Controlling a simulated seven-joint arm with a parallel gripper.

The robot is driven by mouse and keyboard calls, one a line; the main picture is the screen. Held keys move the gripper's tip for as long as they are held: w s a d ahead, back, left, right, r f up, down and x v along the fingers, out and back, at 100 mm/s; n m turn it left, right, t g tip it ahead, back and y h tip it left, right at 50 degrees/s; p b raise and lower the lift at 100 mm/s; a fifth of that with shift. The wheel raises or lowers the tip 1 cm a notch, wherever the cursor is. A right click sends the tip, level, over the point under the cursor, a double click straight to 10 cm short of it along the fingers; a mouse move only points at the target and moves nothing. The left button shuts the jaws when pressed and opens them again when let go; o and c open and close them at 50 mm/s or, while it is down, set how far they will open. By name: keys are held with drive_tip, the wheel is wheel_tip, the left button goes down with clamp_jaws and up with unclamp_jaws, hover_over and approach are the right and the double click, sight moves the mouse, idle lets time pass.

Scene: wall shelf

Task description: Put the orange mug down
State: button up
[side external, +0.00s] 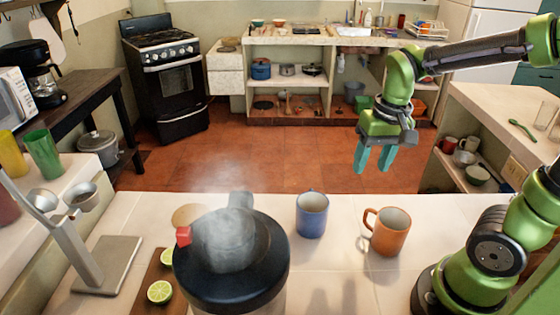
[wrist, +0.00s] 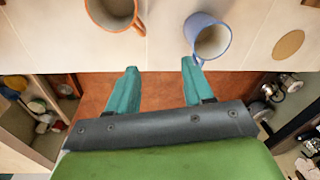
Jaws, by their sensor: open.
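The orange mug (side external: 387,234) stands upright on the pale tiled counter (side external: 335,262), its handle toward the left in the side view. In the wrist view the orange mug (wrist: 114,12) is partly cut off by the top edge. A blue mug (side external: 312,216) stands upright to its left in the side view; it also shows in the wrist view (wrist: 212,40). My gripper (side external: 374,168) is open and empty, above and behind the counter's far edge, apart from both mugs. In the wrist view its teal fingers (wrist: 158,72) are spread wide, with nothing between them.
A blender-like appliance (side external: 232,262) stands left of the blue mug. Cut limes (side external: 160,291) lie on a wooden board, and a metal stand with cups (side external: 92,255) is further left. The counter around the orange mug is clear.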

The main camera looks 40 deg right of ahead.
sight(383, 228)
drive_tip(key=shift+m+g, duration=0.4)
drive_tip(key=shift+g, duration=0.3)
drive_tip(key=f, duration=0.5)
drive_tip(key=d+f, duration=0.1)
drive_tip(key=f, duration=0.5)
drive_tip(key=s+f, duration=0.1)
drive_tip(key=f, duration=0.4)
drive_tip(key=shift+d+f, duration=0.4)
clamp_jaws()
